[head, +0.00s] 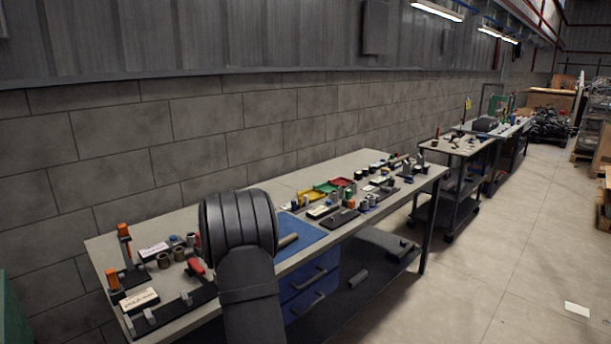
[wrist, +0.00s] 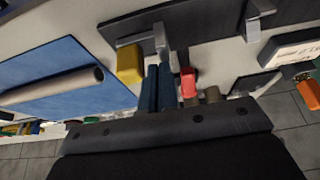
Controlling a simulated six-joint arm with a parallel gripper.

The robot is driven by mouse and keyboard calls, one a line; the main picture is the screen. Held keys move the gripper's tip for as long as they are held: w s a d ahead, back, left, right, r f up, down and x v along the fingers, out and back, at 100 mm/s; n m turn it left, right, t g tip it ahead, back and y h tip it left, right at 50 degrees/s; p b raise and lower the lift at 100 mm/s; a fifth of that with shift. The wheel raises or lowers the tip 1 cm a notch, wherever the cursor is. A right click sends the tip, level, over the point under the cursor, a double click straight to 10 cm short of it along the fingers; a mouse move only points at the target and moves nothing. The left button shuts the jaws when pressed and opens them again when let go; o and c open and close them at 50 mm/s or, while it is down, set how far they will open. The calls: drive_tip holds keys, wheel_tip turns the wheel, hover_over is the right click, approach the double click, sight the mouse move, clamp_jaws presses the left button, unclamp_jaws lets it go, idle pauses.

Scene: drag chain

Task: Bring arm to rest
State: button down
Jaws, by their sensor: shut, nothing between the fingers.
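My gripper (wrist: 158,88) shows in the wrist view as two dark blue fingers pressed side by side, with nothing held between them. The bench lies beyond the fingers in that view. In the head view my dark arm stands in front of the workbench (head: 335,168), and its rounded joint covers part of the bench top. The gripper itself is hidden behind the arm there. A blue mat (head: 306,243) with a grey cylinder (head: 288,240) on it lies just right of the arm; both also show at the left of the wrist view.
Left of the arm are orange-topped posts (head: 123,230), a white label block (head: 138,299) and a red-handled piece (head: 195,267). A block wall (head: 120,170) runs behind; the floor (head: 500,240) at right is largely clear.

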drive_tip(key=s+a, duration=0.1)
drive_tip(key=s, duration=0.1)
drive_tip(key=s+a, duration=0.1)
drive_tip(key=a, duration=0.1)
drive_tip(key=shift+s+a+f, duration=0.15)
drive_tip(key=shift+s+f, duration=0.2)
drive_tip(key=shift+f, duration=0.05)
wheel_tip(320, 180, up, 2)
drive_tip(key=shift+a+r, duration=0.1)
drive_tip(key=shift+r, duration=0.35)
